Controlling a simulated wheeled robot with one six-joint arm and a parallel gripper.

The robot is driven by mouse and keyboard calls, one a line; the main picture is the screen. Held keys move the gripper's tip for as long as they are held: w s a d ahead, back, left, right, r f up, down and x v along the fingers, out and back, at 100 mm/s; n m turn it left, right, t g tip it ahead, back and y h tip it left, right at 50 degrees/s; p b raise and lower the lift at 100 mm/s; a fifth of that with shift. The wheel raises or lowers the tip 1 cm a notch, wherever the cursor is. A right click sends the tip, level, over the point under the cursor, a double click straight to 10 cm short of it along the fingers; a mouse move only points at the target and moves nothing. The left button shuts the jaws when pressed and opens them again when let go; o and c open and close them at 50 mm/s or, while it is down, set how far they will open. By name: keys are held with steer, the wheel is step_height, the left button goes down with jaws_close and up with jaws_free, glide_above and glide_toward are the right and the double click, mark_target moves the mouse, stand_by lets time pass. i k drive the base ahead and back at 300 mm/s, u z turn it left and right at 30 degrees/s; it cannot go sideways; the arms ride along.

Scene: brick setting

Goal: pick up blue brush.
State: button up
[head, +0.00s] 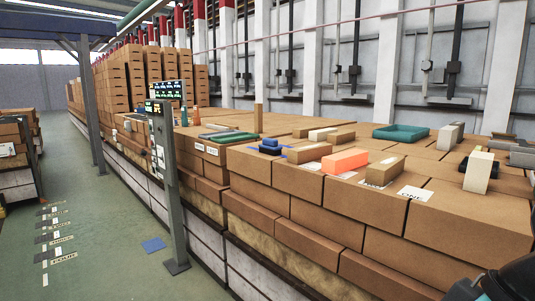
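A dark piece with a teal part shows in the bottom right corner and looks like part of my arm. No gripper fingers show, and nothing in view is touching the blue object.
The stacked boxes (290,228) form a long raised surface. An orange block (344,161), a tan block (384,171), a pale upright block (479,172) and a green tray (401,133) lie on it. A grey post with display (165,180) stands in front at left. The green floor (105,240) is open.

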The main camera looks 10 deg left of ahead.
mark_target(269, 146)
steer(key=u, duration=0.65)
steer(key=i, duration=0.65)
steer(key=u, duration=0.95)
steer(key=i, duration=2)
steer(key=z, duration=1.1)
steer(key=i, duration=0.75)
steer(key=z, duration=0.7)
